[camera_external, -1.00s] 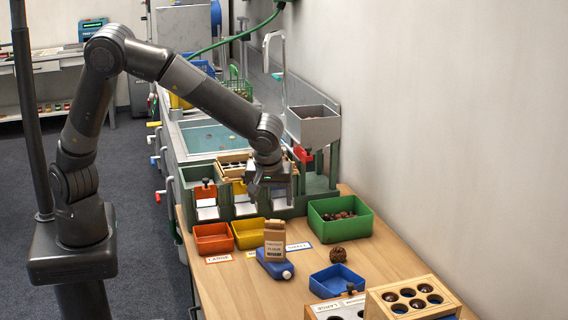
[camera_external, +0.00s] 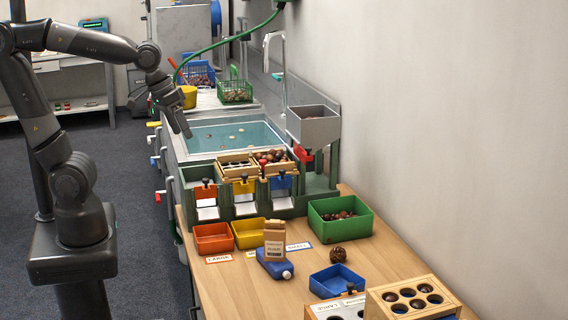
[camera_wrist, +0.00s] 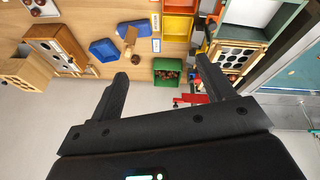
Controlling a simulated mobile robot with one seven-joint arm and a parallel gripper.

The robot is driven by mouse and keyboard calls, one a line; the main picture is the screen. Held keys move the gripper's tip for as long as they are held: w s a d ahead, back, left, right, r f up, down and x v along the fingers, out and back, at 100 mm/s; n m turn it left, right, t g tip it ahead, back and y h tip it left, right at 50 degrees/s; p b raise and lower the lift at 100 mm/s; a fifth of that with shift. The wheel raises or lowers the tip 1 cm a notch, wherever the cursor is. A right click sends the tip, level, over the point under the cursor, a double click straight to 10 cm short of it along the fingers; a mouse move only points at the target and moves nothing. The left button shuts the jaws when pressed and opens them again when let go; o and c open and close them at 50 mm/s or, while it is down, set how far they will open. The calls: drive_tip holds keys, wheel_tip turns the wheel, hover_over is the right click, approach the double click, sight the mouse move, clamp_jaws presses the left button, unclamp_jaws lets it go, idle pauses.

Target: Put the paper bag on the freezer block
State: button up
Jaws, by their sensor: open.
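My gripper (camera_external: 187,134) is at the left, above the near-left edge of the water basin, well away from the bag. In the wrist view its two fingers (camera_wrist: 160,72) are spread apart with nothing between them.
Orange (camera_external: 213,238) and yellow (camera_external: 248,233) bins stand left of the bag. A green bin (camera_external: 340,228) with chestnuts, a blue tray (camera_external: 337,281) and a brown ball (camera_external: 338,255) are to the right. The sorting stand (camera_external: 238,190) and water basin (camera_external: 228,138) lie behind.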

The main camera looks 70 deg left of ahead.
drive_tip(key=s+a+m+t, duration=0.1)
drive_tip(key=s+m, duration=0.2)
drive_tip(key=s, duration=0.3)
drive_tip(key=shift+s+a+r+y, duration=0.2)
drive_tip(key=shift+s+a+y, duration=0.1)
drive_tip(key=shift+s+y, duration=0.1)
